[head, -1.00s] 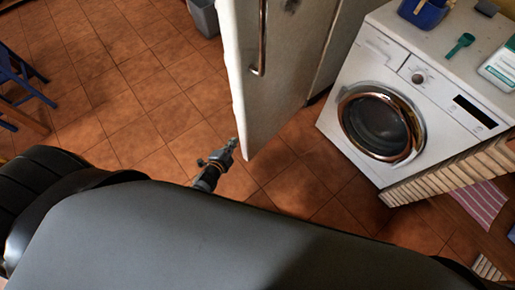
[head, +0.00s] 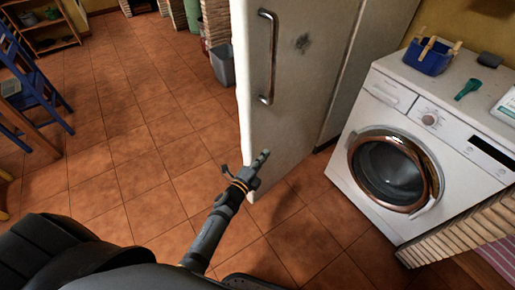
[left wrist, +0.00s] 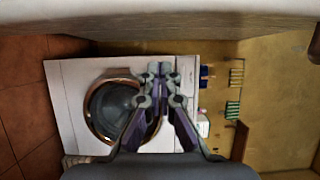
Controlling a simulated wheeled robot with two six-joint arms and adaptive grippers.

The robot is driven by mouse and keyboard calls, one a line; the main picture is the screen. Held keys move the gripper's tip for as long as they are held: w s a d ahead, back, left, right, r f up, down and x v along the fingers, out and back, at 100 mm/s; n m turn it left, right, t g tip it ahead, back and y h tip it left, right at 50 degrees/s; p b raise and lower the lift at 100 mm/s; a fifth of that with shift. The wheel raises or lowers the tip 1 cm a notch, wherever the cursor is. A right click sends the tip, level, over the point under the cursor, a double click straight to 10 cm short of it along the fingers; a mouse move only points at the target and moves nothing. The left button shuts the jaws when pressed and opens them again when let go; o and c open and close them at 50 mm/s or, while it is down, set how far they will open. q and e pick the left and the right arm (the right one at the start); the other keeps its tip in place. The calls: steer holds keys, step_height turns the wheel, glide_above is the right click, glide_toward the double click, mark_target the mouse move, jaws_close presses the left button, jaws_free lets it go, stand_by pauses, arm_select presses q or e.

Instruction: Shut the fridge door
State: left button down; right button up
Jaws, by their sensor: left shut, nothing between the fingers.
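The fridge door (head: 290,75) is a tall white panel with a vertical metal handle (head: 268,58) near its left edge. It stands in the middle of the head view; how far it is open is hard to tell. My left gripper (head: 262,158) is shut and empty, in front of the door's lower left part, below the handle. Whether it touches the door is unclear. In the left wrist view the closed fingers (left wrist: 160,72) point forward, with a pale surface, likely the fridge's, along the top. My right gripper is out of view.
A white washing machine (head: 366,112) stands right of the fridge, with a blue basket (head: 428,60) and a green scoop (head: 468,88) on top. A grey bin (head: 222,68) stands behind the door's left side. A blue chair (head: 30,75) is at far left. Tiled floor between is clear.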

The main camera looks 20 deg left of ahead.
mark_target(257, 148)
arm_select(q)
steer(key=shift+w+a, duration=1.45)
steer(key=shift+a, duration=0.2)
steer(key=shift+a, duration=0.1)
